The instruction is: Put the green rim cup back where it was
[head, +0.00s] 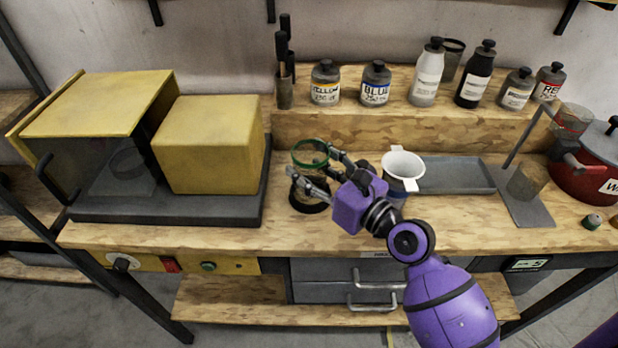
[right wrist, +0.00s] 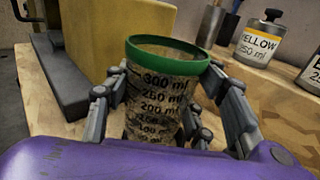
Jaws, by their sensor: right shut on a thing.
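The green rim cup (head: 307,176) is clear, with dark volume marks, and stands upright near the front middle of the wooden bench. It also shows in the right wrist view (right wrist: 160,92), with its green rim on top. My right gripper (head: 312,163) is shut on it, one finger on each side just below the rim; the fingers show on both sides in the right wrist view. A dark ring (head: 312,208) shows at the cup's bottom; I cannot tell whether the cup touches it. My left gripper is not in view.
A yellow box machine (head: 208,145) stands at left on a dark base. Several bottles line the shelf (head: 400,128) behind.

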